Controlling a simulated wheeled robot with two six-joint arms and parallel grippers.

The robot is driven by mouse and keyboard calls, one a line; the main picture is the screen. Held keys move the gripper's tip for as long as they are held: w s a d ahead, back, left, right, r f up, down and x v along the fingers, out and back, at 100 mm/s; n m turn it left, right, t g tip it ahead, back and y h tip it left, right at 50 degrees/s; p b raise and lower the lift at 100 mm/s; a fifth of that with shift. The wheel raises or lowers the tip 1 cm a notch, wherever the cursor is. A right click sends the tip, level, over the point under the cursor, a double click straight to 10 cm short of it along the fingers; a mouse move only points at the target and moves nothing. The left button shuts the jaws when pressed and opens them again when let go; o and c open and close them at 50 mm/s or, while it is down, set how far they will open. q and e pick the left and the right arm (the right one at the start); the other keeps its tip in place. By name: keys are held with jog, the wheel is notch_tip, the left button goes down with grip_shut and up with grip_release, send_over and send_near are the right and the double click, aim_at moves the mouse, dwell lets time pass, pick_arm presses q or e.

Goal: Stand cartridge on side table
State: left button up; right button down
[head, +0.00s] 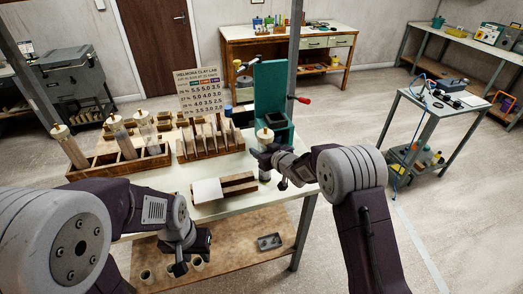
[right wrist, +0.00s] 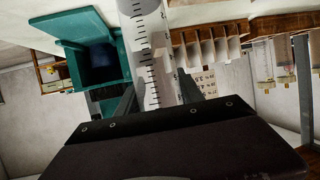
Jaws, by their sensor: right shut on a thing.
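The cartridge (right wrist: 153,50) is a clear tube with black scale marks. In the right wrist view it stands between the two fingers of my right gripper (right wrist: 158,100), which is shut on it. In the head view its pale top (head: 265,134) shows beside my right gripper (head: 270,155), at the front of the teal press; the gripper hides part of it. My left gripper (head: 192,258) is empty and looks open, low at the workbench's front edge. A small grey side table (head: 437,103) stands apart at the right, with a dark device and blue cable on top.
A wooden rack (head: 118,163) holds several similar cartridges on the workbench (head: 225,208). A slotted wooden holder (head: 210,143), a sign (head: 200,90) and the teal press (head: 270,90) stand beside it. A grey post rises behind the press. Open floor lies between workbench and side table.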

jog(key=shift+f, duration=0.1)
jog(key=shift+f, duration=0.1)
jog(key=c, duration=0.7)
grip_release()
jog(key=shift+c, duration=0.2)
jog(key=shift+s+d+r, duration=0.1)
jog(key=shift+s+r, duration=0.1)
jog(key=shift+r, duration=0.15)
jog(key=b+v, duration=0.1)
jog(key=v, duration=1)
jog(key=shift+s+d, duration=0.2)
jog(key=shift+s, duration=0.05)
